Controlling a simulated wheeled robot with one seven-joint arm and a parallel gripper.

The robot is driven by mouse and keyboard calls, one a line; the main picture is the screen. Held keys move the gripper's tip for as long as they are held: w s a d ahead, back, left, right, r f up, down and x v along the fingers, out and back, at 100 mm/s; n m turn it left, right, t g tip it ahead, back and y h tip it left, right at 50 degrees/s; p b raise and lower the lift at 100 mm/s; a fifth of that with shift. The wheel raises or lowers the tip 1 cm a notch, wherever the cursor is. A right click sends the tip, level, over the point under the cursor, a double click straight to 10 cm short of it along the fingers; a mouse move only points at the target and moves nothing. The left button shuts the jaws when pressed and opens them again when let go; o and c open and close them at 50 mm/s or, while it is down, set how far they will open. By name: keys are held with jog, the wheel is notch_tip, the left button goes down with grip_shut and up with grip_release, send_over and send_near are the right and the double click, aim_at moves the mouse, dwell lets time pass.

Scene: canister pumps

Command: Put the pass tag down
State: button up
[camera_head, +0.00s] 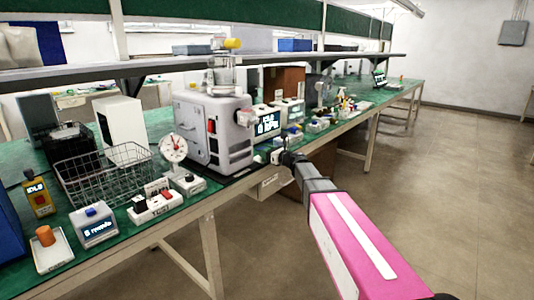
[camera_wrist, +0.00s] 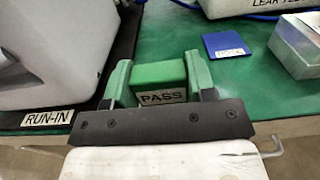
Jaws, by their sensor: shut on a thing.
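The pass tag (camera_wrist: 160,75) is a green block with a "PASS" label on its near face. It sits between the two green fingers of my gripper (camera_wrist: 159,85) in the wrist view, and the gripper is shut on it. The tag is over the green bench top, near its front edge. I cannot tell whether its underside touches the bench. In the head view my gripper (camera_head: 284,158) is small at the bench's front edge, just right of the large grey machine (camera_head: 213,125). The tag cannot be made out there.
A black mat labelled "RUN-IN" (camera_wrist: 46,118) lies left of the tag. A wire basket (camera_head: 105,175), dial gauge (camera_head: 174,148) and switch boxes crowd the bench's left. Bare green surface surrounds the tag.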

jog(key=o, duration=0.9)
